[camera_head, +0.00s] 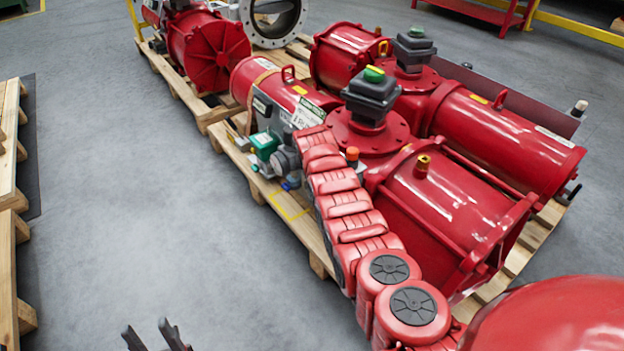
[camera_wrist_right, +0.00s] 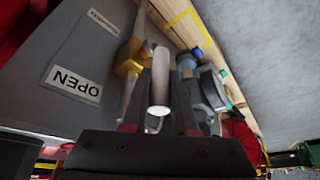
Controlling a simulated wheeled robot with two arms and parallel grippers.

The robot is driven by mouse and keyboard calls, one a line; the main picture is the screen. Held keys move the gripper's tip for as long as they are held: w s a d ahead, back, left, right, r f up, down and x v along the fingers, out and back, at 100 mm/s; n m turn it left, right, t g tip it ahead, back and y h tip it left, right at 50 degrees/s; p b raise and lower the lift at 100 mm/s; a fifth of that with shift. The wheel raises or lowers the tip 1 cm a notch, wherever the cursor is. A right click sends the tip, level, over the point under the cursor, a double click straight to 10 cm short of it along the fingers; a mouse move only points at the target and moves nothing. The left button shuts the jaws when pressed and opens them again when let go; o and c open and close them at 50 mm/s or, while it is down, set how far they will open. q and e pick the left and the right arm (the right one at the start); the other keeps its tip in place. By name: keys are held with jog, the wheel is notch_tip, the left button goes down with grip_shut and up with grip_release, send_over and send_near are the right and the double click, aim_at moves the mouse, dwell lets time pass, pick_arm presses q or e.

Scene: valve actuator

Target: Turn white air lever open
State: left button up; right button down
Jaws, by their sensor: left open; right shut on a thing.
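In the right wrist view the white air lever (camera_wrist_right: 161,80) stands between the dark fingers of my right gripper (camera_wrist_right: 159,115), which is shut on it. A brass-yellow valve fitting (camera_wrist_right: 130,62) is just to the left of the lever. A grey panel with an OPEN label (camera_wrist_right: 74,84) lies further left, its text tilted. In the head view my red right arm hides the lever and the right gripper, reaching the front red actuator (camera_head: 425,200). My left gripper (camera_head: 153,335) is at the bottom edge, open and empty, away from the actuators.
The front actuator and another red actuator (camera_head: 505,125) behind it rest on a wooden pallet (camera_head: 312,245). A green-capped device (camera_head: 265,145) sits beside my right arm's end. Another pallet (camera_head: 8,180) is at the left edge. The grey floor between is clear.

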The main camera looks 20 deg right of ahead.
jog(key=shift+w+f+b, duration=0.1)
jog(key=shift+b, duration=0.35)
dwell(0.5)
jog(key=c, duration=0.7)
grip_release()
